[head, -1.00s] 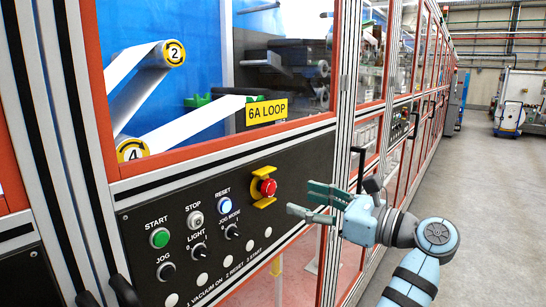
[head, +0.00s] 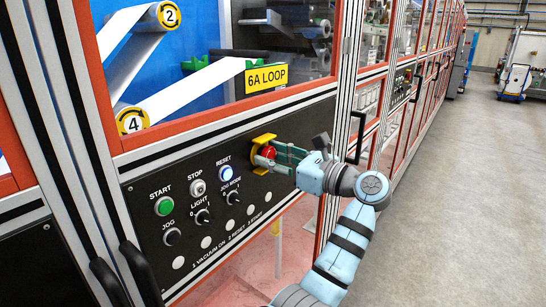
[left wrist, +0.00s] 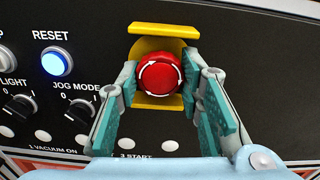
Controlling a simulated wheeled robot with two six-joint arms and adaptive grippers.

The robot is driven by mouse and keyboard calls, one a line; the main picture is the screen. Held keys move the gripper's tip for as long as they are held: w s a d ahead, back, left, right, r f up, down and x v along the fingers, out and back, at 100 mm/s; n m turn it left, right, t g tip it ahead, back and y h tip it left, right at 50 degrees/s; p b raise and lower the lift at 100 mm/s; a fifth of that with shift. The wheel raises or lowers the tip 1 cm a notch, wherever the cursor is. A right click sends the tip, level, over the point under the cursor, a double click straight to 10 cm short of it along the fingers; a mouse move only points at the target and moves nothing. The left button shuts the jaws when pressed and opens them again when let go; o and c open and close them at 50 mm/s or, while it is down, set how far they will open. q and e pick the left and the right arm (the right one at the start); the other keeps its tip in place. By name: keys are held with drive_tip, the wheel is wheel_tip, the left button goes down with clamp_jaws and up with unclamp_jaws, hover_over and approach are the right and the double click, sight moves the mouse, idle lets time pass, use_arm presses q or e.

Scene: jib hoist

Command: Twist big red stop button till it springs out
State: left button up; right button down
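The big red stop button (left wrist: 160,75) has white twist arrows on its face and sits in a yellow guard (left wrist: 160,30) on the black control panel. In the head view the red button (head: 268,152) is partly covered by my fingers. My left gripper (head: 266,156) is at the button, its teal fingers pointing at the panel. In the left wrist view the left gripper (left wrist: 161,78) is open, with one finger on each side of the button. I cannot tell whether the fingertips touch it. My right gripper is not in view.
Left of the button are the lit blue RESET button (head: 226,174), the STOP button (head: 197,187), the green START button (head: 164,206) and black knobs. A vertical door handle (head: 357,137) stands right of the panel. The grey aisle floor (head: 450,200) at right is clear.

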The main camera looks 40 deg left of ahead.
use_arm(q)
drive_tip(key=shift+m, duration=0.7)
drive_tip(key=shift+c, duration=0.3)
drive_tip(key=o, duration=1.2)
drive_tip(key=shift+c, duration=0.2)
drive_tip(key=d, duration=0.7)
drive_tip(key=shift+d, duration=0.35)
drive_tip(key=shift+w+a, duration=0.1)
drive_tip(key=shift+a, duration=0.05)
